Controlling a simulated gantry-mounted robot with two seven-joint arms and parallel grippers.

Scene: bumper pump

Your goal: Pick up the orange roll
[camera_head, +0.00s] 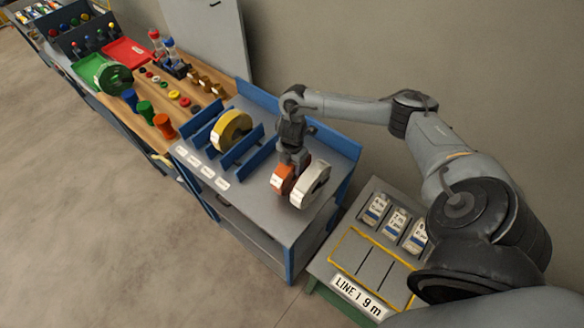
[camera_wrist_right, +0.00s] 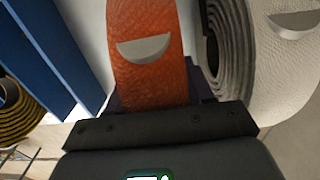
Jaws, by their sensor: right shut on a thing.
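The orange roll (camera_head: 282,180) stands upright on the grey top of the blue-framed bench, directly left of a white roll (camera_head: 313,184). My right gripper (camera_head: 290,160) comes down from above and is shut on the orange roll. In the right wrist view the orange roll (camera_wrist_right: 149,60) fills the middle, with a grey crescent mark on its face, and its lower edge goes down behind the dark gripper body. The fingertips are mostly hidden there. The white roll (camera_wrist_right: 285,60) is close on the right. My left gripper is not in view.
A yellow roll (camera_head: 232,130) stands between blue dividers (camera_head: 241,146) left of the gripper. Labels line the bench's front edge. A wooden bench (camera_head: 190,115) with coloured parts is at left.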

